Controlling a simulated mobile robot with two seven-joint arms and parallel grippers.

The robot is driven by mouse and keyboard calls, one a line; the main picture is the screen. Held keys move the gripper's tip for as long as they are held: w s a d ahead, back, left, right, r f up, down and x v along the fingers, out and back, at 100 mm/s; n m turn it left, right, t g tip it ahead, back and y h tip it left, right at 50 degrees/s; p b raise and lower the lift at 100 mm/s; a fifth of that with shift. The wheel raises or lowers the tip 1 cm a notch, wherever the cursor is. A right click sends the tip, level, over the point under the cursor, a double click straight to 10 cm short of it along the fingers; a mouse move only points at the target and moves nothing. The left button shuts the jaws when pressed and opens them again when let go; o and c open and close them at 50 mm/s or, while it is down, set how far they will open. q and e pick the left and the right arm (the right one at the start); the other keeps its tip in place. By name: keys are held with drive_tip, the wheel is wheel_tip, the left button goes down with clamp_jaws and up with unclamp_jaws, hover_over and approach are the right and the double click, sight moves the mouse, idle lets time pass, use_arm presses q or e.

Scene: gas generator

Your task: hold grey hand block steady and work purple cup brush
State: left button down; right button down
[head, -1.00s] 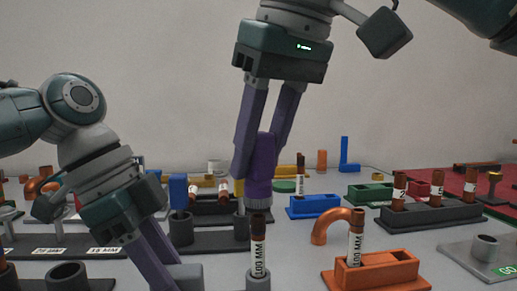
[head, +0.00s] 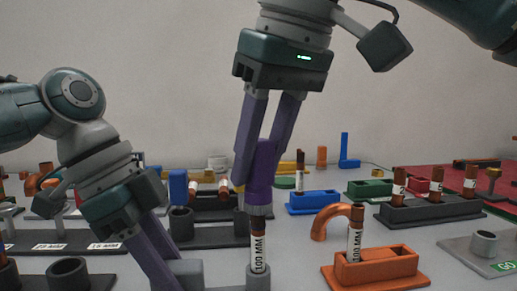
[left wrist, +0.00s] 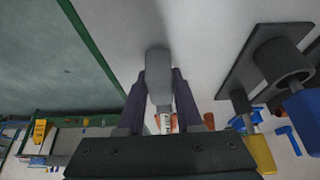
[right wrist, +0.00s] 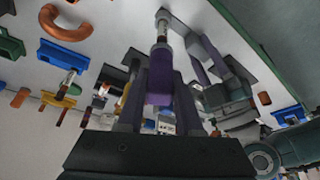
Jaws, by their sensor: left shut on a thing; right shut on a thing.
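The purple cup brush (head: 262,175) is gripped upright by my right gripper (head: 259,160), its grey bristle end down. Directly under it stands a copper-ended tube labelled 100 MM (head: 258,252), upright in the grey hand block (head: 192,272). The bristle end meets the tube's top and appears to cover it. My left gripper (head: 163,268) is shut on the grey block at the lower edge of the head view. The block also shows between its fingers in the left wrist view (left wrist: 159,75). The right wrist view shows the brush (right wrist: 160,85) in line with the tube (right wrist: 162,32).
An orange holder (head: 375,272) with a tube and a copper elbow (head: 325,218) stand to the right. A dark rack (head: 430,212) with several tubes is farther right. A dark fixture (head: 215,238) lies behind the block. A blue holder (head: 314,203) stands behind.

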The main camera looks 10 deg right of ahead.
drive_tip(key=shift+f, duration=1.05)
drive_tip(key=n+g+y, duration=0.1)
drive_tip(key=n, duration=0.2)
drive_tip(key=n+y, duration=0.1)
drive_tip(key=n, duration=0.2)
drive_tip(key=shift+n+g, duration=0.4)
drive_tip(key=m+t+h, duration=0.1)
drive_tip(key=m, duration=0.2)
drive_tip(key=m+t, duration=0.1)
drive_tip(key=m, duration=0.2)
drive_tip(key=shift+a+m+h, duration=0.1)
drive_tip(key=shift+m+h, duration=0.2)
drive_tip(key=shift+h, duration=0.1)
drive_tip(key=m+h, duration=0.1)
drive_tip(key=m, duration=0.2)
drive_tip(key=m+h, duration=0.1)
drive_tip(key=m, duration=0.3)
drive_tip(key=shift+h, duration=0.4)
drive_tip(key=shift+n+y, duration=0.5)
drive_tip(key=shift+n, duration=0.7)
drive_tip(key=n+y, duration=0.1)
drive_tip(key=n, duration=0.3)
drive_tip(key=shift+y, duration=0.3)
